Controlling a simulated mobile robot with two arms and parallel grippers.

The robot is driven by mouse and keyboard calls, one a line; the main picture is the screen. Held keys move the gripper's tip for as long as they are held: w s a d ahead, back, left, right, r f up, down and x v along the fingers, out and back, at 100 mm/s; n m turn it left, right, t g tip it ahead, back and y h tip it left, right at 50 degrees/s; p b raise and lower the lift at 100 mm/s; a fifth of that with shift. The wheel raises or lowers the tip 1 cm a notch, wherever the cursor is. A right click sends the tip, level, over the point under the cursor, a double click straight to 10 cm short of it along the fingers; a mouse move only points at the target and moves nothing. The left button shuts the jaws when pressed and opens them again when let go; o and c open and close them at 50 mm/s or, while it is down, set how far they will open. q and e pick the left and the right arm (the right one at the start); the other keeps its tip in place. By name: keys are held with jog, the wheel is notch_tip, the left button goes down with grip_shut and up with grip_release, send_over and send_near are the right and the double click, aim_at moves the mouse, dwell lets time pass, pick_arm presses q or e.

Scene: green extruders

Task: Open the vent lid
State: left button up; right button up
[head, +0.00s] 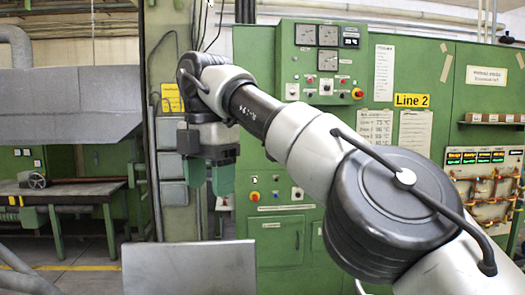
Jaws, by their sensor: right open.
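My right gripper (209,176) hangs down in the left-middle of the head view, in front of the green machine. Its two green fingers are apart, with nothing visible between them. A plain grey metal panel (189,268) stands below it at the bottom edge, its lower part cut off by the frame. This panel may be the vent lid, but I cannot tell for sure, and no handle shows on it. The gripper is above the panel in the picture, with a visible gap between them. My left gripper is out of view.
A green control cabinet (283,238) with gauges and buttons stands behind my right arm, which crosses the right half. A grey hood (70,105) and a workbench (70,190) are at the left. A rack of lit displays (477,157) is at the far right.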

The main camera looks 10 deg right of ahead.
jog(key=s+d+r, duration=0.4)
jog(key=d+r, duration=0.1)
jog(key=d, duration=0.3)
jog(key=shift+d+r, duration=0.25)
jog(key=shift+r, duration=0.05)
